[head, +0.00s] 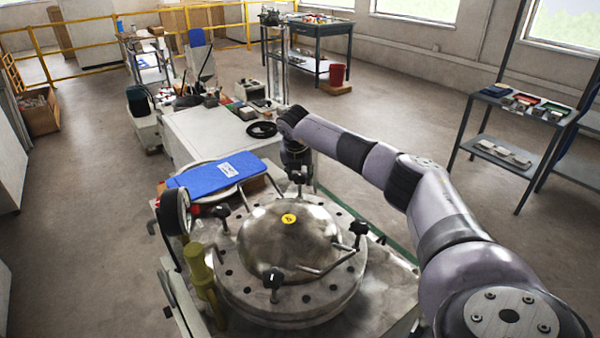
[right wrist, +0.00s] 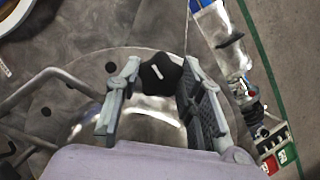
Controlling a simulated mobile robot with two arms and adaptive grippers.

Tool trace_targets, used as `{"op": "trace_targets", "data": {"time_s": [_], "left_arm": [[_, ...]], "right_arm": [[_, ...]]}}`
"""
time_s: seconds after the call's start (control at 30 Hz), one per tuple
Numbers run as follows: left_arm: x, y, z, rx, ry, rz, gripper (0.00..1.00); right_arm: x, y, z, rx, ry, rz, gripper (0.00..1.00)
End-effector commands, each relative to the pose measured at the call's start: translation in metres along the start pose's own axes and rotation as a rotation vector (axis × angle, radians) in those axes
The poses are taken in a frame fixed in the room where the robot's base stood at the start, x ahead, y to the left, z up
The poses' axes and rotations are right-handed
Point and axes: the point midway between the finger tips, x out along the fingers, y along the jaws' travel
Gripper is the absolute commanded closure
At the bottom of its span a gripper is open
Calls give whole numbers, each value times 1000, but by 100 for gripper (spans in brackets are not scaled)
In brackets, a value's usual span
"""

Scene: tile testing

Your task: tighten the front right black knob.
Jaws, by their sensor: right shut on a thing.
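The testing vessel's round metal lid (head: 285,235) has a yellow sticker on its dome. Black knobs stand around its rim: one at the left (head: 221,212), one at the near side (head: 273,279), one at the right (head: 359,229) and one at the far side (head: 298,177). My right gripper (head: 297,166) points down over the far-side knob. In the right wrist view, the fingers of my right gripper (right wrist: 162,98) stand on both sides of a black lobed knob (right wrist: 161,72) and are shut on it. My left gripper is not in view.
A blue clipboard-like item (head: 215,176) lies behind the lid. A round black gauge (head: 173,211) and a yellow handle (head: 198,268) stand at the left. A white bench (head: 215,135) with tools is behind. Bent metal bars lie across the lid's rim.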

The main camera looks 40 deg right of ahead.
Motion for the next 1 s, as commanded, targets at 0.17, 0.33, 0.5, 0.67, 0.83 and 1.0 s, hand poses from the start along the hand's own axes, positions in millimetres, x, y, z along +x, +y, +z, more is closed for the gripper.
{"op": "trace_targets", "data": {"time_s": [0.17,0.33,0.5,0.67,0.83,1.0], "left_arm": [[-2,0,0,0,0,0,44],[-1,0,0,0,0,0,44],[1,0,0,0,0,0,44],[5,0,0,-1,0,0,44],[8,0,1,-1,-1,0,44],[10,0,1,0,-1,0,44]], "right_arm": [[-1,3,1,156,-1,-62,93],[-1,3,1,306,0,-124,93],[0,4,1,448,-1,-183,93],[0,4,2,564,-1,-230,93],[0,4,2,657,-1,-269,93],[0,4,2,718,-2,-295,93]]}}
